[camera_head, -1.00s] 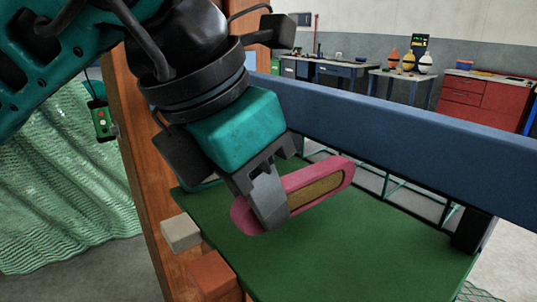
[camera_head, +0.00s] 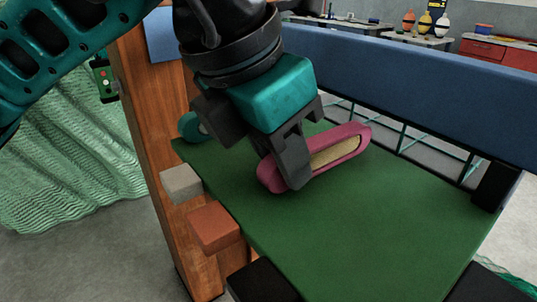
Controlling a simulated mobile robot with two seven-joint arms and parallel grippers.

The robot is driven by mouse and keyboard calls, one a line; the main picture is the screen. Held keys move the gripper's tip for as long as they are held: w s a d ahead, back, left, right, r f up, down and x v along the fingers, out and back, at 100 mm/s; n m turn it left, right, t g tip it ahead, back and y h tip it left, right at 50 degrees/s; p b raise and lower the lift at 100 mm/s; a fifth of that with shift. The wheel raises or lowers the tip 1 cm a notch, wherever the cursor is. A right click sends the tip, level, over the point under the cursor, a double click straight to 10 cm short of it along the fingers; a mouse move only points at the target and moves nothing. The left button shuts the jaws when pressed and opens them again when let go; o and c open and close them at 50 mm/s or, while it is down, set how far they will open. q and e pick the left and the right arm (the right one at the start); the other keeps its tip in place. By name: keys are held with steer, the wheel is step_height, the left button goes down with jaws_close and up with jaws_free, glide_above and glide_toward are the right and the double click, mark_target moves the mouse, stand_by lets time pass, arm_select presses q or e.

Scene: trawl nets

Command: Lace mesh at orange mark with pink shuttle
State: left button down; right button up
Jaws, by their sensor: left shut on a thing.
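The pink shuttle (camera_head: 350,137) is a long rounded frame with a tan filling in its slot. My left gripper (camera_head: 290,178) is shut on it near its left end and holds it tilted over the green board (camera_head: 360,228). Whether the shuttle touches the board is hard to tell. Green mesh (camera_head: 70,165) hangs at the left behind the wooden post. An orange-brown block (camera_head: 213,228) sits at the board's left edge; I cannot tell whether it is the orange mark. My right gripper does not show.
A blue beam (camera_head: 420,90) runs behind the board. A wooden post (camera_head: 150,100) stands at the left, with a grey block (camera_head: 181,184) beside it. A teal roll (camera_head: 193,126) lies at the board's far left corner. The board's front and right are clear.

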mark_target(353, 125)
arm_select(q)
steer(key=shift+w+d+p, duration=0.2)
steer(key=shift+w+d, duration=0.85)
steer(key=shift+d, duration=0.4)
steer(key=shift+w+d+p, duration=0.25)
steer(key=shift+w+d, duration=0.85)
steer(key=shift+d, duration=0.4)
steer(key=shift+w+d+p, duration=0.2)
steer(key=shift+w+d, duration=0.85)
steer(key=shift+d, duration=0.4)
steer(key=c, duration=0.8)
jaws_free()
steer(key=shift+r, duration=0.15)
steer(key=v, duration=1.2)
steer(key=shift+r+p, duration=0.35)
steer(key=shift+p, duration=0.1)
steer(key=shift+a, duration=0.1)
